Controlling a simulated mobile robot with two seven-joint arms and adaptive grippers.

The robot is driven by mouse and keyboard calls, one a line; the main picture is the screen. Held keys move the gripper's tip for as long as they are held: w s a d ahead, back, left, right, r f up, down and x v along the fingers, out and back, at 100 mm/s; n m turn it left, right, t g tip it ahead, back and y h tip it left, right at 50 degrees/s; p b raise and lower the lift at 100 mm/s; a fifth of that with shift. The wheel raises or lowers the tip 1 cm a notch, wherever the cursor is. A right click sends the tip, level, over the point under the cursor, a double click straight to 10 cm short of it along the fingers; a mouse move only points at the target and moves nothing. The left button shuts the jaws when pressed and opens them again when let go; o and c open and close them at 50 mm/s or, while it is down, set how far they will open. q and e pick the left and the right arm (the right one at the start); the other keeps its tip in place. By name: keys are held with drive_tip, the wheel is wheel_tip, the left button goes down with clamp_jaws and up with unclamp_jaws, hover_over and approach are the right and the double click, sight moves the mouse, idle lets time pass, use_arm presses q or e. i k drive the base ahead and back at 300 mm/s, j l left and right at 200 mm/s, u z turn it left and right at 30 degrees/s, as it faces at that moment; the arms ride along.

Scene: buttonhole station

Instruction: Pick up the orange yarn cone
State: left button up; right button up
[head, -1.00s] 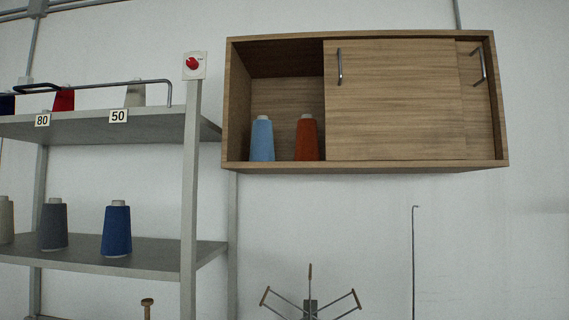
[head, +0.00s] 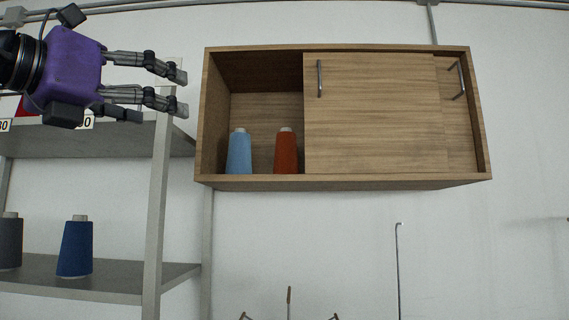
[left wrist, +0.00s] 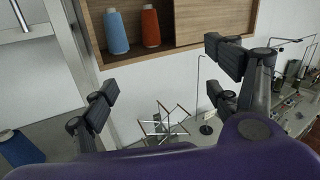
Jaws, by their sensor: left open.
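The orange yarn cone (head: 286,153) stands upright in the open left part of the wooden wall cabinet (head: 335,182), just left of the sliding door's edge. It also shows in the left wrist view (left wrist: 151,28). A light blue cone (head: 239,153) stands to its left, a small gap apart. My left gripper (head: 184,93) is open and empty, left of the cabinet and higher than the cones, its fingers pointing right. In the left wrist view, the cones show beyond and above the spread fingers. My right gripper is not in view.
A sliding door (head: 380,115) with a handle covers the cabinet's middle and right. A grey shelf rack (head: 158,210) with a dark blue cone (head: 75,248) stands at the left, close to my left gripper. A thin hooked rod (head: 398,270) stands below the cabinet.

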sight(286, 158)
drive_tip(key=i+l, duration=0.25)
drive_tip(key=i, duration=0.2)
drive_tip(key=i+l, duration=0.3)
drive_tip(key=i, duration=0.15)
drive_tip(key=i+l, duration=0.25)
drive_tip(key=i, duration=0.2)
